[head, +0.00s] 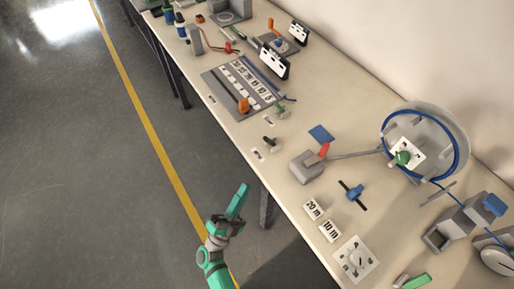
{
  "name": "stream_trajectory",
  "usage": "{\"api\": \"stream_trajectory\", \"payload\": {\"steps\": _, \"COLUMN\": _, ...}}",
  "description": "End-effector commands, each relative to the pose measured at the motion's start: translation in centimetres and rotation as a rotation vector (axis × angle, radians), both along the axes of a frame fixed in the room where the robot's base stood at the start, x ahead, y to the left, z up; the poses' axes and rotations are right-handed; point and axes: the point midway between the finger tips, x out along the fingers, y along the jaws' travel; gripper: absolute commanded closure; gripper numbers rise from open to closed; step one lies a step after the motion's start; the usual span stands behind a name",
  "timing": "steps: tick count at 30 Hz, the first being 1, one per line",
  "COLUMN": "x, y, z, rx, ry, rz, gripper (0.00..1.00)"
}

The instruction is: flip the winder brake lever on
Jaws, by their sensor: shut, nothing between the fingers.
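A lever with a red handle (323,151) stands on a grey block (306,167) on the table, and a thin grey bar runs from it to the winder drum (463,140). It looks like the winder brake lever; I see no readable label on it. The drum is a pale round reel with blue line wound on it and a green knob (402,158) on a white plate. My green gripper (242,190) is shut and empty. In the picture it is over the floor, in front of the table's front edge, left of and below the red lever, not touching anything.
Two small toggles, one black (268,141) and one green (280,109), stand left of the lever. A blue valve-like part (353,192), tags marked 20 m (313,209) and 10 m (330,231), and a dial plate (356,259) lie nearer. A blue pad (321,133) lies behind.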

Motion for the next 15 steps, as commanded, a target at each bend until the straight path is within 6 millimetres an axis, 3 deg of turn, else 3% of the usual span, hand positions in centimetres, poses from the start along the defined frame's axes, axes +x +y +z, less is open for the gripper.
{"api": "stream_trajectory", "payload": {"steps": 6, "x": 3.0, "y": 2.2, "z": -0.6, "rx": 0.135, "ry": -0.081, "rz": -0.063, "gripper": 1.00}}
{"api": "stream_trajectory", "payload": {"steps": 15, "x": 5.3, "y": 4.9, "z": -1.0, "rx": 0.270, "ry": -0.151, "rz": -0.152, "gripper": 1.00}}
